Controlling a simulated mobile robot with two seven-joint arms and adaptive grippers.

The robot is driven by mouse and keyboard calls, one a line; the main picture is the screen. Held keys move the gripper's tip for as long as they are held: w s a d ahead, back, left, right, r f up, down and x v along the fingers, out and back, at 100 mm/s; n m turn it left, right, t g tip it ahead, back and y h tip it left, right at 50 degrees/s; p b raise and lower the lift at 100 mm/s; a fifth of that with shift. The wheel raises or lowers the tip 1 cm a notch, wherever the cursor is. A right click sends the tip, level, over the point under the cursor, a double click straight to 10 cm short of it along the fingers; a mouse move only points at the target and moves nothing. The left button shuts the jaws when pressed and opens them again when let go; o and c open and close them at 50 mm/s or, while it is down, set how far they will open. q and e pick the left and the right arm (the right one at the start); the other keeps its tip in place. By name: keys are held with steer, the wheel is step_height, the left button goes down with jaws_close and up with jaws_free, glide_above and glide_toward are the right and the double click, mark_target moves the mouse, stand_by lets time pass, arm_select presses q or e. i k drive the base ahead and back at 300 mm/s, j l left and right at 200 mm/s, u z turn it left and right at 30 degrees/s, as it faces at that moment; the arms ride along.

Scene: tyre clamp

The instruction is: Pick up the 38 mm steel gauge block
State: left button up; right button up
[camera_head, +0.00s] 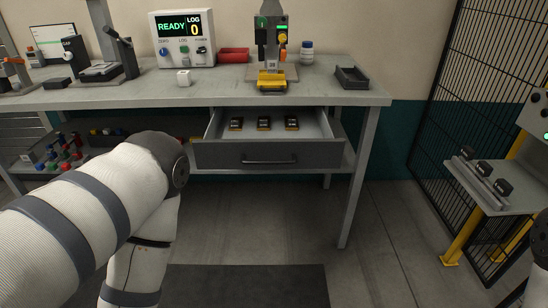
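A small grey block (272,65) with a tiny mark, possibly "38", sits in the dark upright clamp fixture (271,35) on the bench, above a yellow part. I cannot tell for sure that it is the 38 mm steel gauge block. Three dark blocks (264,124) with small labels lie in a row in the open drawer (215,125) under the bench; the labels are too small to read. My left arm fills the left foreground, bent at a dark joint, its gripper out of view. Only a bit of my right arm shows at the right edge.
A display box (182,40) reads "READY" and "LOG 0". A pale cube (184,77), a red bin (233,55), an empty dark tray (351,78) and a bottle (307,51) stand on the bench (130,97). A side shelf (515,199) holds three dark blocks. Mesh fencing (450,90) stands at right.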

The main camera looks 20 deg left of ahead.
mark_target(272, 63)
steer(key=i+j+z, duration=0.2)
steer(key=j, duration=0.7)
steer(key=j+z, duration=0.2)
steer(key=j, duration=0.7)
